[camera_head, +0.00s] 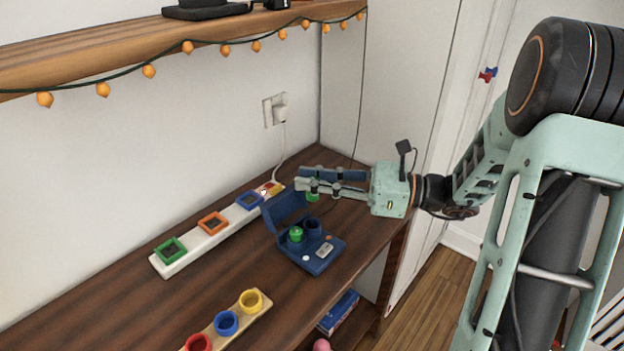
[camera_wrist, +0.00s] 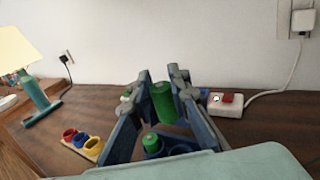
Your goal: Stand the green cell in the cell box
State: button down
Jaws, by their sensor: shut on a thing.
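My gripper (camera_head: 304,180) is shut on a green cell (camera_head: 313,192), held above the cell box. In the wrist view, this green cell (camera_wrist: 163,103) hangs between the two fingers, nearly upright with a slight tilt. The dark blue cell box (camera_head: 322,256) stands open on the wooden table, its lid raised at the back left. A second green cell (camera_head: 296,234) stands upright in the left round socket; it also shows in the wrist view (camera_wrist: 150,142). The other socket (camera_head: 313,227) looks empty. The held cell is apart from the box, above and behind this socket in the head view.
A white strip (camera_head: 190,257) with green, orange and blue squares lies behind the box, its cord rising to a wall outlet (camera_head: 275,110). A wooden holder (camera_head: 237,316) with red, blue and yellow cups lies in front. A teal lamp (camera_wrist: 40,103) stands at left in the wrist view.

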jog(key=shift+r+p, duration=0.1)
jog(key=shift+p, duration=0.4)
jog(key=shift+f+b, duration=1.7)
jog(key=shift+f, duration=1.35)
jog(key=shift+p, duration=0.9)
jog(key=shift+f+b, duration=0.95)
jog(key=shift+f, duration=0.95)
jog(key=c, duration=1.7)
grip_release()
jog(key=shift+c, duration=0.2)
